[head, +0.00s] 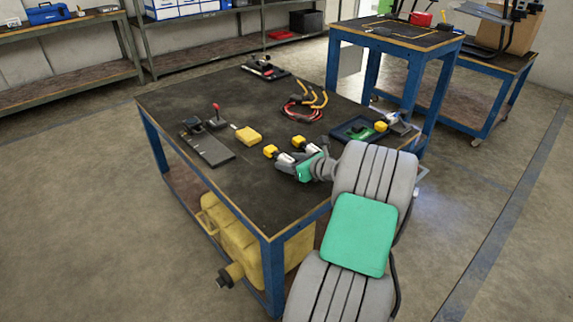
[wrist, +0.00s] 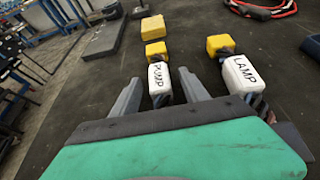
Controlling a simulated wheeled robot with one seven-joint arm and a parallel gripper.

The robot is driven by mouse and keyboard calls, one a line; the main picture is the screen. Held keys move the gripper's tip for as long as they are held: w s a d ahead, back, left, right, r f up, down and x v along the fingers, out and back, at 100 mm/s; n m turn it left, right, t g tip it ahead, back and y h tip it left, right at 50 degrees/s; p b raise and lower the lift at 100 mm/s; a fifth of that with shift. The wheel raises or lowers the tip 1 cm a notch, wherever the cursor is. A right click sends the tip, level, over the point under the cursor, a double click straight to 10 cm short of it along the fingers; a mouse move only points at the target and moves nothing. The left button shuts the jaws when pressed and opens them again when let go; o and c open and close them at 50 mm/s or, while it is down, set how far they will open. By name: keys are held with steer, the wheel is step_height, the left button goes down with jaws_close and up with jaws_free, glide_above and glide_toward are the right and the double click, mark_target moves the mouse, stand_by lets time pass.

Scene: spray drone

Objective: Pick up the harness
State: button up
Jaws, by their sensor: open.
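A coiled wire bundle (head: 303,105) with red and dark loops and orange-yellow leads lies on the dark workbench; part of its red loop shows in the wrist view (wrist: 262,8). Nearer, two yellow plugs with white tags lie side by side: the PUMP tag (wrist: 160,77) and the LAMP tag (wrist: 241,73). I cannot tell which of these is the harness, or whether they join. My gripper (wrist: 158,88) is open, its fingers on either side of the PUMP tag in the picture; contact is unclear. It also shows in the head view (head: 287,160).
A yellow block (head: 247,136) and a dark plate (head: 207,149) lie left on the workbench (head: 237,190). A dark tray (head: 357,130) with a green part is at right. A yellow tank (head: 245,240) sits below. Another blue-legged table (head: 398,38) stands behind.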

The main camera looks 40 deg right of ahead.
jaws_close()
stand_by(0.4)
